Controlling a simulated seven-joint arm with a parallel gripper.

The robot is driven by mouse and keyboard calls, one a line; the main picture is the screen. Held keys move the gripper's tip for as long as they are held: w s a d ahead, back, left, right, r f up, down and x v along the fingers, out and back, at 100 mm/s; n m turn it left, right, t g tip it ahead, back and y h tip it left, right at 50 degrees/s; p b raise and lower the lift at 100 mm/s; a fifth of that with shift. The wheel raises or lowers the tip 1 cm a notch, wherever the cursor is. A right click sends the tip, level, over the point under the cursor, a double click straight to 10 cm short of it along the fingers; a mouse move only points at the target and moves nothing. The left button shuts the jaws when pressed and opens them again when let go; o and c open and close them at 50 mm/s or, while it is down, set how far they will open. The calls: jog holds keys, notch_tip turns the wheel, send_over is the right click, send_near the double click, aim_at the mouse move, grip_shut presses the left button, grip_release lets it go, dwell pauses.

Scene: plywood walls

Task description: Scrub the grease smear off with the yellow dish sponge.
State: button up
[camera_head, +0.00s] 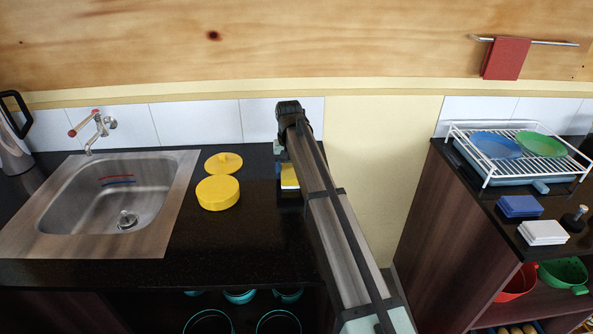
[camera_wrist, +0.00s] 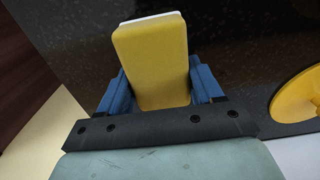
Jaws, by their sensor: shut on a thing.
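The yellow dish sponge (camera_wrist: 150,60) is between the blue fingers of my gripper (camera_wrist: 160,88), which is shut on it. It has a pale layer along its far edge in the wrist view. In the head view the sponge (camera_head: 289,176) shows partly beside my arm, over the right part of the dark countertop (camera_head: 245,245). My arm hides part of it and most of my gripper. I cannot tell whether the sponge touches the counter. No grease smear can be made out; part of the counter is hidden by my arm.
A yellow round pot (camera_head: 217,193) and yellow lid (camera_head: 223,162) lie left of my gripper, beside the steel sink (camera_head: 110,200). A gap separates this counter from the right cabinet, which holds a dish rack (camera_head: 483,178), a blue block (camera_head: 519,206) and a white block (camera_head: 543,232).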

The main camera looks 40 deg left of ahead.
jog(key=shift+s+a, duration=1.4)
notch_tip(320, 180, up, 8)
jog(key=shift+r, duration=0.1)
